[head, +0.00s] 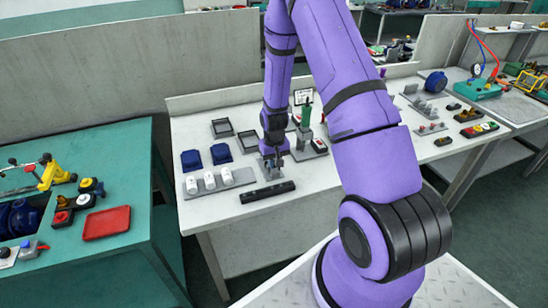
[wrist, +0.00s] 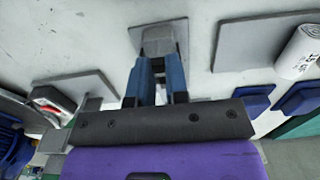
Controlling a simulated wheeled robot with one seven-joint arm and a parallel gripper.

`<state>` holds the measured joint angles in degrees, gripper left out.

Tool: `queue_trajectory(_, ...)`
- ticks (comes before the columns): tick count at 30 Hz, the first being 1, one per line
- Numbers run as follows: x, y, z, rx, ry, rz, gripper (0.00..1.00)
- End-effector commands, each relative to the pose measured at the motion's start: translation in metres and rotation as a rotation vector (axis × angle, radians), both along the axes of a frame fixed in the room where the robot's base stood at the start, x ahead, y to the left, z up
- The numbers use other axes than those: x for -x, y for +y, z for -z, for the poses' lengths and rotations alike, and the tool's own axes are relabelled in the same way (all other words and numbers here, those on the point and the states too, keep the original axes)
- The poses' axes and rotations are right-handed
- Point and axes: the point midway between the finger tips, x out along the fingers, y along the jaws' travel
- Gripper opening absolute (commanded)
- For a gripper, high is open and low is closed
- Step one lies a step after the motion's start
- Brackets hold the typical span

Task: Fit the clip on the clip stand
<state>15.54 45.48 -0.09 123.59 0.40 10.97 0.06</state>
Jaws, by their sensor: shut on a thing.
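My gripper (head: 271,157) points down low over the middle of the white table. In the wrist view its two blue fingers (wrist: 157,70) are close together, shut on a small grey piece, which I take for the clip (wrist: 158,38), at their tips. A flat grey plate, seemingly the clip stand (wrist: 178,27), shows around and behind the piece. I cannot tell whether the clip is seated on it or just above it. In the head view the fingers and their small size hide the details of the contact.
A grey board (head: 215,187) with three white cylinders stands left of my gripper, with two blue blocks (head: 220,153) behind it. A black bar (head: 267,191) lies in front. Two dark trays (head: 222,128) lie behind. A green upright (head: 305,117) stands close on the right.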

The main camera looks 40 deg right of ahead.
Motion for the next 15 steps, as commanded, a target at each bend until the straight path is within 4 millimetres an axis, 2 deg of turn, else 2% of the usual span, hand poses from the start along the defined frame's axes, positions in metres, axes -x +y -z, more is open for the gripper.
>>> queue_trajectory(6, -0.0002, -0.0001, 0.0084, 0.0, 0.0, 0.0, 0.0)
queue_trajectory(15, -0.0003, -0.0001, 0.0096, 0.0, -0.001, 0.0, 0.0)
